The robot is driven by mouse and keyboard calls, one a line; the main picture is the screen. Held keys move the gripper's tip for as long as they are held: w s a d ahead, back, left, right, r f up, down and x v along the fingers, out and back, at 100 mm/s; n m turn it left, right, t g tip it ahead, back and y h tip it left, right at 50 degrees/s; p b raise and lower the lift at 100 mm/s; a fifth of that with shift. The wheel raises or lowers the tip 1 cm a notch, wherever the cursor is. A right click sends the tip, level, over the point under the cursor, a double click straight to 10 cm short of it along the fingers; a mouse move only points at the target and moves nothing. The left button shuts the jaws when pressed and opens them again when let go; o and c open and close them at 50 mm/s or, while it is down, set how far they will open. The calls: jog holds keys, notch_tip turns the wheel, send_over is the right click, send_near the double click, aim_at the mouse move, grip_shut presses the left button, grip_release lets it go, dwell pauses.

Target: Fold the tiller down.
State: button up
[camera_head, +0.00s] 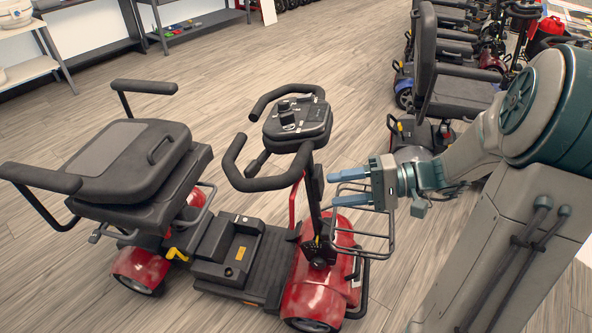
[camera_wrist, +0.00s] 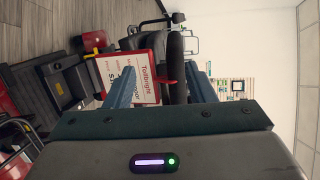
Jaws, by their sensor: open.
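The tiller (camera_head: 297,120) of the red scooter (camera_head: 320,285) stands up from the front of the deck, with a black console and two looped handlebars. Its post (camera_head: 313,200) runs down between the console and the red front cover. The scooter's seat (camera_head: 135,155) has its backrest folded flat. My gripper (camera_head: 333,187) is open and empty, just right of the tiller post in the picture, below the console, pointing left. In the wrist view, a black curved bar (camera_wrist: 177,65) and a small red lever (camera_wrist: 168,84) show between the fingers. I cannot tell whether anything touches.
A wire basket frame (camera_head: 372,240) sits at the scooter's front, beneath my gripper. Another scooter with a tall black seat (camera_head: 445,85) stands behind my arm, in a row of several. Shelves (camera_head: 190,25) line the back wall. The wooden floor (camera_head: 220,75) beyond the scooter is clear.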

aim_at(298, 164)
jog(key=w+d+f+m+t+y+b, duration=0.1)
jog(key=w+d+t+y+b, duration=0.15)
jog(key=w+d+t, duration=0.2)
jog(key=shift+g, duration=0.25)
jog(key=x, duration=1.4)
